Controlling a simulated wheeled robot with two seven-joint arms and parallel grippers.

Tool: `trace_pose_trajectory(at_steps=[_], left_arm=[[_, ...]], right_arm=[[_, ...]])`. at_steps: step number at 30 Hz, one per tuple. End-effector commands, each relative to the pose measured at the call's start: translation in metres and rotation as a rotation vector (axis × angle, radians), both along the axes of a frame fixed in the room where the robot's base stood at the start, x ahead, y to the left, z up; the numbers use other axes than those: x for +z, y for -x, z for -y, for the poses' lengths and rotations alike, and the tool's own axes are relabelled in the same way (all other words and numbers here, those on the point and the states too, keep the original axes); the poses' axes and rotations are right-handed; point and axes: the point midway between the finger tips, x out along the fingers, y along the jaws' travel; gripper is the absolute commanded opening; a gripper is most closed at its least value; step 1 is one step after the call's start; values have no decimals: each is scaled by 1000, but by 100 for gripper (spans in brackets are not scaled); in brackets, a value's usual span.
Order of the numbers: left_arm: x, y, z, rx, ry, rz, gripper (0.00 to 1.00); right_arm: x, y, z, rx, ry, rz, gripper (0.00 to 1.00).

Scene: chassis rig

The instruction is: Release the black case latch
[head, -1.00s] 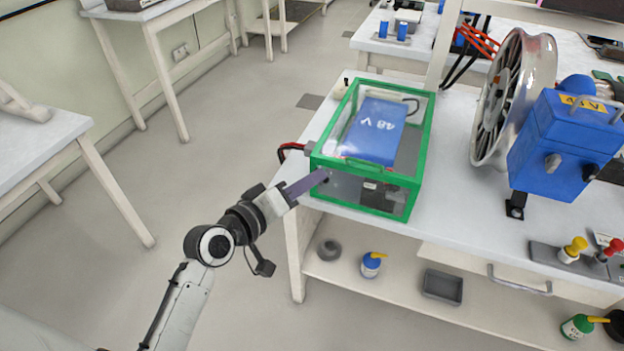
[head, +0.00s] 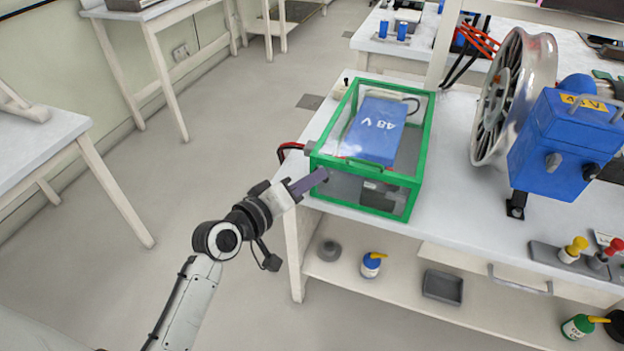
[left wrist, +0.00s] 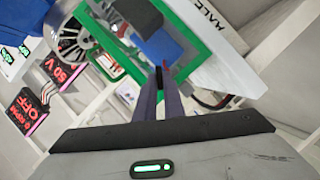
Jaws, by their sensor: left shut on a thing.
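The case (head: 365,172) is a clear box with a green frame, standing at the left end of the white workbench. A blue block marked 48 V (head: 378,132) lies inside it. My left gripper (head: 322,175) reaches in from the left, its purple fingers at the case's near left corner. The fingers are shut on the black case latch, which they mostly hide. In the left wrist view the two fingers (left wrist: 159,75) are close together against the green frame (left wrist: 196,42). A dark grey piece (head: 372,185) sits on the case's front. My right gripper is not in view.
A large metal wheel (head: 505,95) and a blue machine (head: 565,140) stand right of the case. A red and black cable (head: 288,150) leaves the case's left side. A lower shelf holds a blue bottle (head: 372,265) and a grey tray (head: 442,286).

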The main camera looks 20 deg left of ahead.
Motion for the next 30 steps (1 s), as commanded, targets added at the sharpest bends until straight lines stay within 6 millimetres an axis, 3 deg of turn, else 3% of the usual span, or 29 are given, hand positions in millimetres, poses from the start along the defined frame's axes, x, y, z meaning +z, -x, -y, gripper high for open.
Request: trace_pose_trajectory(at_steps=[21,30], left_arm=[[-13,0,-4,0,483,-16,0],[-13,0,-4,0,608,-22,0]], right_arm=[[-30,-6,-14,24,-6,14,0],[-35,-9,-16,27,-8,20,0]])
